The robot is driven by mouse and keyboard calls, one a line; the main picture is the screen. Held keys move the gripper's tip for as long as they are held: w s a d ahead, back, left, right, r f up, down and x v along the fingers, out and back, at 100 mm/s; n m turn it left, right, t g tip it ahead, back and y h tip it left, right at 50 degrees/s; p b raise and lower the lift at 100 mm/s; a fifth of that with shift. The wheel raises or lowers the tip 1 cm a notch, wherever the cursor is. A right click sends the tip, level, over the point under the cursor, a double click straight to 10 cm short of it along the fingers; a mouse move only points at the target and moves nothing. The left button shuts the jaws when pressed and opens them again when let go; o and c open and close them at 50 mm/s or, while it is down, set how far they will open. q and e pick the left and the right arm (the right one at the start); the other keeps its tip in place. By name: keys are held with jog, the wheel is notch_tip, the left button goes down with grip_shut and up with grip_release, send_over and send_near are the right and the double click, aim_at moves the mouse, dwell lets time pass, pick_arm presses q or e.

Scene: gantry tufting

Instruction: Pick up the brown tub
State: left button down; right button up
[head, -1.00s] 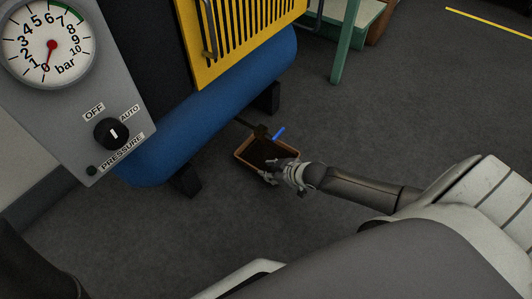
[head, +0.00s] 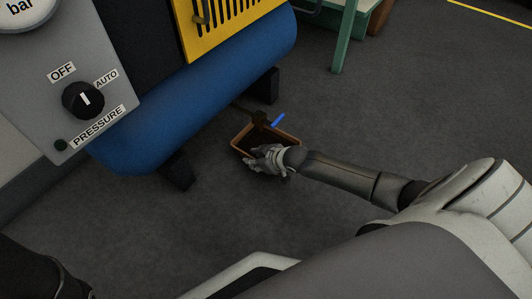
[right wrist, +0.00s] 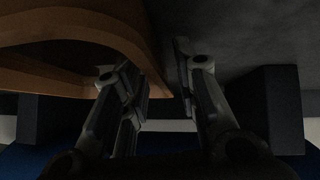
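The brown tub (head: 240,148) sits on the floor by the blue tank, open side up, with a dark inside. My right gripper (head: 262,160) is at its near rim in the head view and covers part of it. In the right wrist view the tub's orange-brown wall (right wrist: 60,55) fills the upper left. The fingers of my right gripper (right wrist: 155,75) are apart, with the tub's edge running between them; I see no clear grip on it. My left gripper is not in view.
A blue tank (head: 190,95) on dark feet stands just behind the tub. A dark tool-like thing with a blue part (head: 277,120) is at the tub's back rim. A grey pressure panel (head: 60,110) is at left. Floor in front and right is clear.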

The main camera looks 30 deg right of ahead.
jog(key=shift+w, duration=0.1)
jog(key=shift+c, duration=0.4)
grip_shut()
jog(key=shift+r, duration=0.1)
